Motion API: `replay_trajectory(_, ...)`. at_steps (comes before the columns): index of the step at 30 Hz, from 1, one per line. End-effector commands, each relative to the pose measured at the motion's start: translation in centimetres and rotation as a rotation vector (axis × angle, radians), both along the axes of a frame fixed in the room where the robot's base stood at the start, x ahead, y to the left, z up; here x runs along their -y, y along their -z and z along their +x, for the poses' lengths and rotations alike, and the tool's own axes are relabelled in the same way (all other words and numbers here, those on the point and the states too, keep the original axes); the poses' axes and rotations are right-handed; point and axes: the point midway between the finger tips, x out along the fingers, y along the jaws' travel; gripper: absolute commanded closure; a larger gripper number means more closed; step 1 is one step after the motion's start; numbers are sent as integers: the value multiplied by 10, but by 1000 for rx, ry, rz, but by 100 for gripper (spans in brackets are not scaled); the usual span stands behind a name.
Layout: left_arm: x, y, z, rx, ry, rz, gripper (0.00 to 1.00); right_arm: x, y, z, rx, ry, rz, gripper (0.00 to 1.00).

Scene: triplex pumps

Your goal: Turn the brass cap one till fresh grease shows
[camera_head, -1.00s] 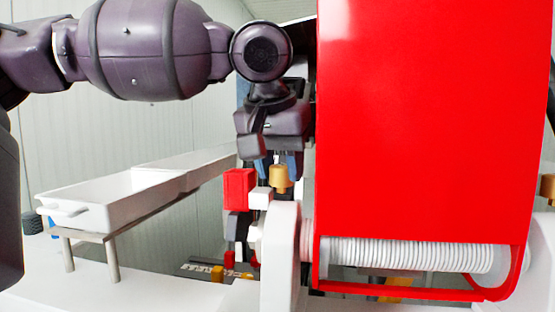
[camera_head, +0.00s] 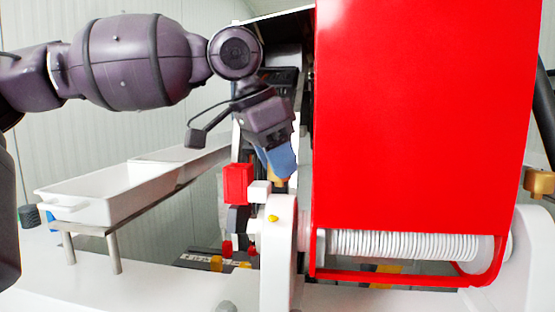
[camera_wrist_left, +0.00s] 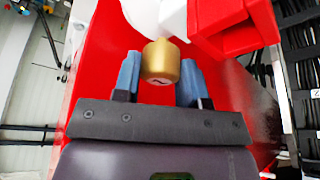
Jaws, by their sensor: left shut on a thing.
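In the left wrist view a brass cap (camera_wrist_left: 160,62) sits between the two blue fingers of my left gripper (camera_wrist_left: 158,82), beside a white fitting. A small yellow spot (camera_head: 273,218) shows on the upper part of that housing. A second brass cap (camera_head: 538,182) is at the far right edge. My right gripper is not in view.
A large red guard (camera_head: 415,120) stands close to the right of my left gripper. A white tray (camera_head: 105,210) stands on a rail at left.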

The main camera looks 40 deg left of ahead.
Motion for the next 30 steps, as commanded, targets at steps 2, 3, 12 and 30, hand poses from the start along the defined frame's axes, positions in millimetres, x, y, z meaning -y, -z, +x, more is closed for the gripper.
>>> replay_trajectory(2,0,0,1,2,30,-1,85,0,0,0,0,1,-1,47)
replay_trajectory(3,0,0,1,1,45,-2,85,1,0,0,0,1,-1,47)
replay_trajectory(12,-1,-1,1,3,96,1,85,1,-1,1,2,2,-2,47)
replay_trajectory(30,0,-1,0,1,97,1,36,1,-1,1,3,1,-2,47)
